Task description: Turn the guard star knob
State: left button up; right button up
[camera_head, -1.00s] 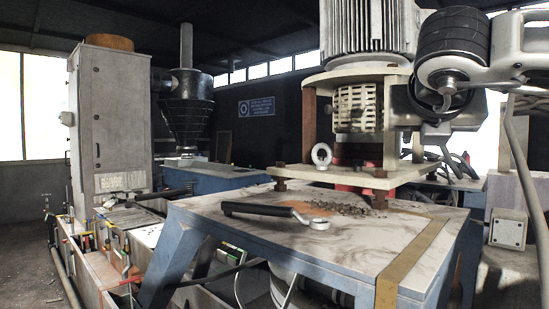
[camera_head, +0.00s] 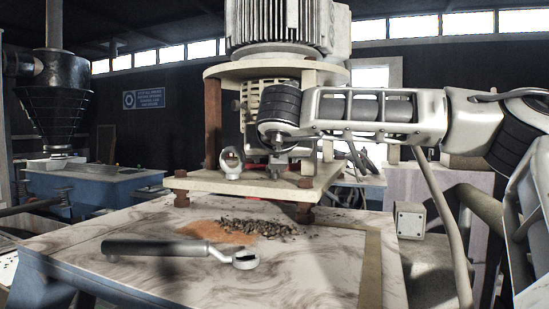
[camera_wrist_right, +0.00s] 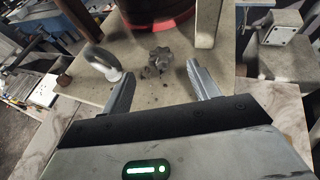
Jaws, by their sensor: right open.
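The dark star knob (camera_wrist_right: 161,58) stands on the pale machine plate in the right wrist view. My right gripper (camera_wrist_right: 160,68) is open, with one finger on each side of the knob's near side. The fingers look apart from the knob, and nothing is between them. In the head view my right arm reaches in from the right, and the gripper (camera_head: 277,163) points down over the pale plate (camera_head: 205,184). The knob is hard to make out there beside the gripper. My left gripper is not in view.
A metal eye bolt (camera_head: 232,162) stands on the plate left of my gripper. A pillar (camera_head: 212,123) rises from the plate. A wrench (camera_head: 180,248) and loose dark grains (camera_head: 258,228) lie on the marbled table (camera_head: 310,275) in front.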

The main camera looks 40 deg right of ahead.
aim_at(275, 172)
jog(key=p+x, duration=0.1)
jog(key=x, duration=0.5)
jog(key=shift+w+d+p, duration=0.2)
jog(key=shift+w+p, duration=0.05)
jog(key=shift+p, duration=0.15)
jog(key=c, duration=1)
